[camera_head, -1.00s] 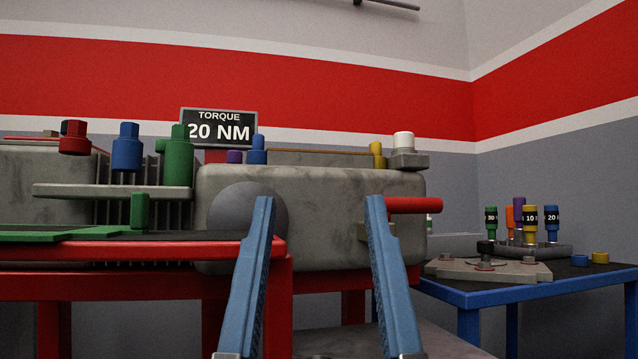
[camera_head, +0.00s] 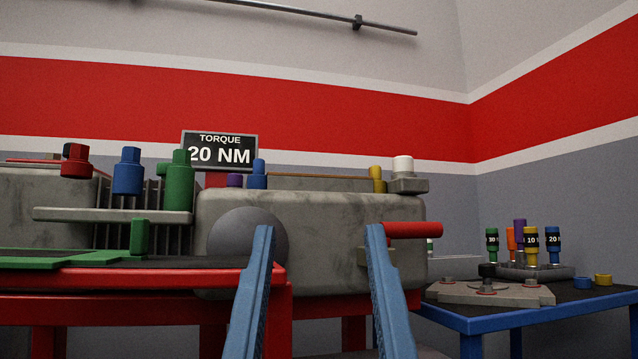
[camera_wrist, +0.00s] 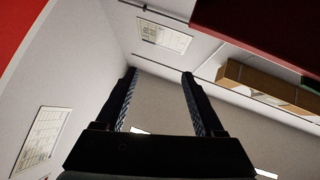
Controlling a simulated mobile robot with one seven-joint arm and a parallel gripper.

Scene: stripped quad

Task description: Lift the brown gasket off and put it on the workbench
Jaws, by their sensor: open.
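What looks like the brown gasket (camera_head: 320,177) shows as a thin brown edge, seen nearly edge-on, on top of the grey engine block (camera_head: 320,225), between a blue peg and a yellow peg. Its outline and opening are hidden. My gripper (camera_head: 319,229) is open and empty; its two blue fingers stand in front of the block, with their tips lower in the picture than the gasket. The wrist view shows the same open fingers (camera_wrist: 159,74) with nothing between them. A red bench (camera_head: 150,283) stands at left and a blue table (camera_head: 530,312) at right; which is the workbench I cannot tell.
Green, blue and red sockets (camera_head: 128,171) stand at left. A red bar (camera_head: 412,230) sticks out of the block beside my right finger. The blue table holds a grey plate (camera_head: 490,292), a rack of coloured tools (camera_head: 535,271) and small rings. A torque sign (camera_head: 219,151) stands behind.

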